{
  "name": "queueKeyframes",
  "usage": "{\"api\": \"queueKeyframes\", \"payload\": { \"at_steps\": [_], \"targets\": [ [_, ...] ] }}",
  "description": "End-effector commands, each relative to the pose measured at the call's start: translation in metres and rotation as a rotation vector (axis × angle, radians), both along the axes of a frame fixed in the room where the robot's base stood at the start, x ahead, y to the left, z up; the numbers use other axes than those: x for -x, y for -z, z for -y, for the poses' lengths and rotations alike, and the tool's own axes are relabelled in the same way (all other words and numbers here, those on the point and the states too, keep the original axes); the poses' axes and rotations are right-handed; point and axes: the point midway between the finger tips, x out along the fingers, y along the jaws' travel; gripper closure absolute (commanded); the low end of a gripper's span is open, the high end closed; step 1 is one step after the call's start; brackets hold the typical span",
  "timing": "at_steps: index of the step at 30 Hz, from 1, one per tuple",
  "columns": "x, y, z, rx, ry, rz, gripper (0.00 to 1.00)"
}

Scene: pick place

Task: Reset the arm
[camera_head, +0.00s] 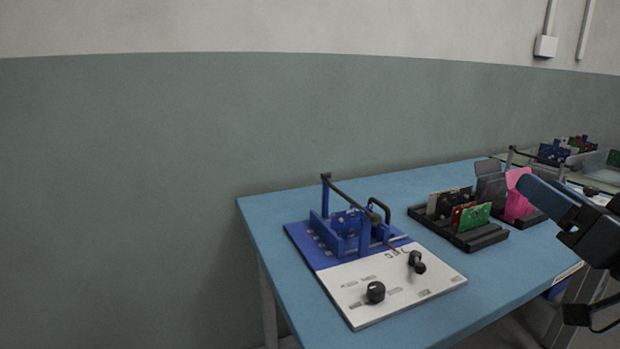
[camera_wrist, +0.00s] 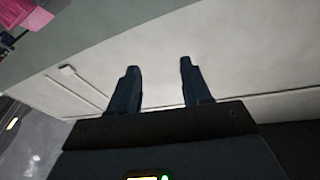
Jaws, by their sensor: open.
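My gripper (camera_wrist: 158,66) shows in the wrist view with two dark fingers set well apart and nothing between them. In the head view my dark arm reaches in at the right edge, in front of the right part of the blue table (camera_head: 285,275); the fingertips are hard to make out there. My gripper touches nothing that I can see.
A blue and white board (camera_head: 345,300) with a blue fixture (camera_head: 345,230) and black knobs (camera_head: 376,292) lies on the table. Right of it a black rack (camera_head: 480,238) holds several circuit cards. A pink piece (camera_head: 517,195) stands behind. The table's left front is bare.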

Motion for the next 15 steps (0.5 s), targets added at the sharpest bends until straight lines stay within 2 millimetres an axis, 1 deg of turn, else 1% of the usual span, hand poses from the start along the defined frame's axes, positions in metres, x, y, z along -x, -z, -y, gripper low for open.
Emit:
{"api": "queueKeyframes", "payload": {
  "at_steps": [1, 5, 8, 11, 12, 14, 15],
  "targets": [
    [0.002, 0.012, -0.003, -0.008, 0.008, -0.017, 0.52],
    [0.011, 0.04, -0.009, -0.028, 0.035, -0.049, 0.52],
    [0.021, 0.069, -0.016, -0.041, 0.062, -0.085, 0.52],
    [0.039, 0.104, -0.025, -0.051, 0.096, -0.132, 0.52],
    [0.047, 0.118, -0.029, -0.052, 0.111, -0.151, 0.52],
    [0.061, 0.138, -0.035, -0.05, 0.131, -0.176, 0.52],
    [0.071, 0.15, -0.04, -0.047, 0.144, -0.195, 0.52]
  ]
}}
